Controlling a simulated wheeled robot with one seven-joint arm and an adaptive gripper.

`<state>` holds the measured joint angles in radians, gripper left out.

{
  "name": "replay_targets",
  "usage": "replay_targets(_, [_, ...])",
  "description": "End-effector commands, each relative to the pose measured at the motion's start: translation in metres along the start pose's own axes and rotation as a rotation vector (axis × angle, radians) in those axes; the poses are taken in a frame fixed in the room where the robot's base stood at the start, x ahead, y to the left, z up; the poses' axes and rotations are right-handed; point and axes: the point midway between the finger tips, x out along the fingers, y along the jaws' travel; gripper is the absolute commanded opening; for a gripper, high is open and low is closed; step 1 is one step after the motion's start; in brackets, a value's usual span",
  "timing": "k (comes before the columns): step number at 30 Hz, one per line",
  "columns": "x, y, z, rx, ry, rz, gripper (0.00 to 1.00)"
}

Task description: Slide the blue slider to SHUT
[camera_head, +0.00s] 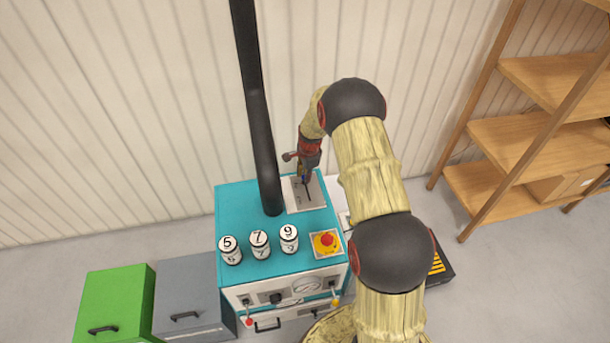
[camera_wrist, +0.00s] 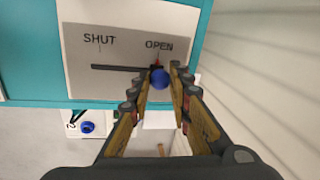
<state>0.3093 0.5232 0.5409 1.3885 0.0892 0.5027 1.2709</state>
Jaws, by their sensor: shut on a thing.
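The blue slider (camera_wrist: 160,79) is a round blue knob at the OPEN end of a dark slot (camera_wrist: 118,68) in a grey plate (camera_wrist: 75,45). The word SHUT is at the slot's other end, to the left in the wrist view. My gripper (camera_wrist: 163,72) is shut on the blue slider, with one fingertip on each side of it. In the head view my gripper (camera_head: 305,176) points down at the plate (camera_head: 315,189) on top of the teal cabinet (camera_head: 236,208). There the slider shows only as a small blue spot between the fingers.
A tall black pipe (camera_head: 256,95) rises from the cabinet left of the plate. Numbered cylinders (camera_head: 260,244) and a red button on yellow (camera_head: 326,241) sit toward its front. Another blue knob (camera_wrist: 87,127) shows below the plate. A ribbed wall (camera_wrist: 275,70) stands close to the right.

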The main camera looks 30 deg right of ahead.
Motion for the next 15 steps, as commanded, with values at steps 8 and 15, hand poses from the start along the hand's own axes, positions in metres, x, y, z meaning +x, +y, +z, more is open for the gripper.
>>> replay_targets(8, [-0.001, 0.002, 0.000, 0.000, 0.000, -0.001, 0.00])
replay_targets(15, [-0.013, 0.047, 0.010, 0.001, -0.002, 0.004, 0.00])
